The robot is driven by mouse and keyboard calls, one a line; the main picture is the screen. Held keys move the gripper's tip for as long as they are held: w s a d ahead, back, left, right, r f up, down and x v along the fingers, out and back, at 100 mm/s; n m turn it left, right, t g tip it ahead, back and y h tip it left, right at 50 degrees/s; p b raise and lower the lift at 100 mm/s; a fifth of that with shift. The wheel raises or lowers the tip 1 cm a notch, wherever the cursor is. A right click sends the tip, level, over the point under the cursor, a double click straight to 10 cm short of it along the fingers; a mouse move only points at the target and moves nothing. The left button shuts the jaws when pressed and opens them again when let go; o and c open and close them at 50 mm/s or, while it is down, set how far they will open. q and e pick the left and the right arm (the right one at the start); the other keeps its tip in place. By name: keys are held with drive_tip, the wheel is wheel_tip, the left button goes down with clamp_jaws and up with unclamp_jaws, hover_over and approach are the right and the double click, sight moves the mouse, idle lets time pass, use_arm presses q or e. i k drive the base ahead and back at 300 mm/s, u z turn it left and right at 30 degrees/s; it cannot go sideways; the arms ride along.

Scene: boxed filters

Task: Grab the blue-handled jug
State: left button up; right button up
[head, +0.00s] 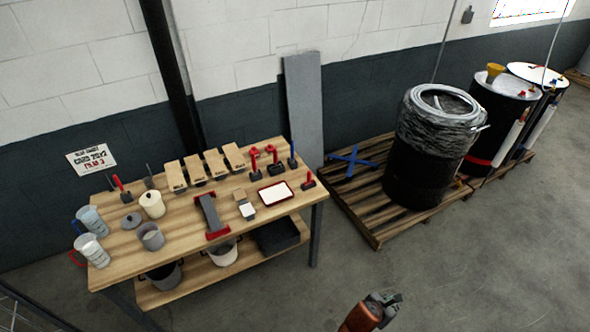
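The blue-handled jug (92,219) stands upright at the left end of the wooden table (125,245); it is clear-grey, with its blue handle on the left side. A similar jug with a red handle (93,252) stands just in front of it, near the table's left corner. One gripper (386,299), which I take as my right, shows at the bottom edge, right of centre, on an orange arm link. It is over the floor, far from the jugs, and its fingers are too small to read. My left gripper is out of view.
Near the jugs are a grey cup (151,237), a cream canister (152,204) and a grey lid (131,221). Several cardboard boxes (213,164) line the table's back. A pallet (365,211) with a wrapped drum (425,150) stands right. The floor in front is clear.

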sight(87, 215)
drive_tip(key=u, duration=0.25)
drive_tip(key=i, duration=0.85)
drive_tip(key=u, duration=1.1)
drive_tip(key=i, duration=1.15)
drive_tip(key=u, duration=1.85)
drive_tip(key=i, duration=0.85)
drive_tip(key=u, duration=0.15)
